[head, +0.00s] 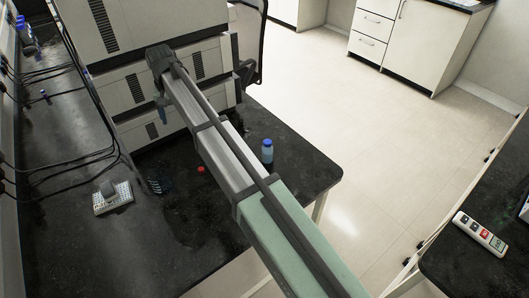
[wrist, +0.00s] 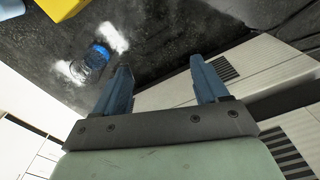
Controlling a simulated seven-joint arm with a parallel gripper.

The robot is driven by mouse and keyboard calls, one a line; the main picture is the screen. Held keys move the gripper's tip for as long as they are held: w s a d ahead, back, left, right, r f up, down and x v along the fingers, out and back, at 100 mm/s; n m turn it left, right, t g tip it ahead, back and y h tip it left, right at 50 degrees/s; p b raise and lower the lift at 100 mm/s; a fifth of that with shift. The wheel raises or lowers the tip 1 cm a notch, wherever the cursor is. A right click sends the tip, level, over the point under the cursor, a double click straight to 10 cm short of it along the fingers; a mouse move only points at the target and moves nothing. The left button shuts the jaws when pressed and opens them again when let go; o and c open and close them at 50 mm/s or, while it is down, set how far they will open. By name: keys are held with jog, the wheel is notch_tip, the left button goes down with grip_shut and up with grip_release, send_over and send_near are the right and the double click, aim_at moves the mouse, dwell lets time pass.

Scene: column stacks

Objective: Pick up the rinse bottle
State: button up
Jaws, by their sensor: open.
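A small bottle with a blue cap (head: 267,151) stands upright near the right part of the dark bench, just right of my arm. In the wrist view, a clear bottle with a blue cap (wrist: 97,57) shows at the upper left, beyond my left finger; I cannot tell if it is the same one. My gripper (wrist: 163,82) is open and empty, its two blue fingers apart, touching no bottle. In the head view my gripper (head: 162,106) is small, in front of the white instruments and well left of the bottle. Neither bottle has a readable label.
Stacked white instruments (head: 130,88) stand close behind my gripper. A white rack (head: 112,198), a red cap (head: 201,170) and cables (head: 70,158) lie on the bench. Blue-topped items (head: 23,24) stand at the far left. A yellow object (wrist: 62,8) edges the wrist view.

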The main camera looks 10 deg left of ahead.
jog(key=w+d+m, duration=0.2)
jog(key=w+d, duration=0.4)
jog(key=d, duration=0.6)
jog(key=m+y, duration=0.2)
jog(key=m, duration=1.8)
send_near(268, 141)
jog(key=f, duration=0.5)
jog(key=a+f, duration=0.1)
jog(key=f, duration=0.1)
jog(key=shift+w+f, duration=0.1)
jog(key=shift+f, duration=0.25)
jog(key=shift+a+f, duration=0.2)
jog(key=shift+f, duration=0.65)
jog(key=shift+a+f, duration=0.25)
jog(key=shift+f, duration=0.6)
jog(key=shift+a+f, duration=0.2)
jog(key=shift+f, duration=0.65)
jog(key=shift+c, duration=0.2)
